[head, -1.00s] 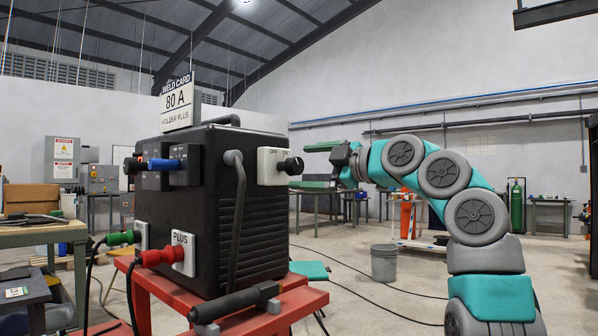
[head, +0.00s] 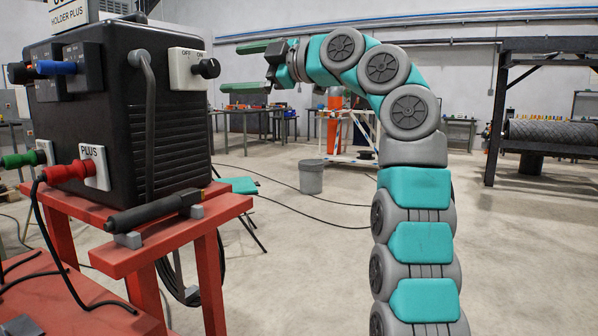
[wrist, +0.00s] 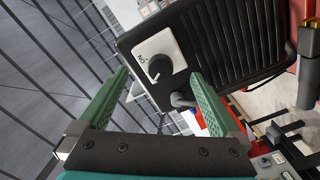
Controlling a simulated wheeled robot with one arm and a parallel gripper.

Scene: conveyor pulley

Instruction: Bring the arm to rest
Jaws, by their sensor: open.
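My arm, teal and grey, rises at the centre right of the head view and bends over to the left. My gripper (head: 245,68) is open and empty, with its green fingers apart and pointing left. It also shows in the wrist view (wrist: 165,85). A black welding machine (head: 115,120) with a white OFF/ON switch plate (head: 188,69) and dark knob (head: 207,68) stands left of my gripper. The wrist view shows the knob (wrist: 159,67) beyond the fingers, apart from them.
The machine stands on a red cart (head: 190,225). A black electrode holder (head: 150,214) lies on its front edge. A grey bucket (head: 312,177), cables on the floor and an orange cylinder (head: 334,118) are behind. A dark rack with a roller (head: 550,132) stands at right. Open floor lies between.

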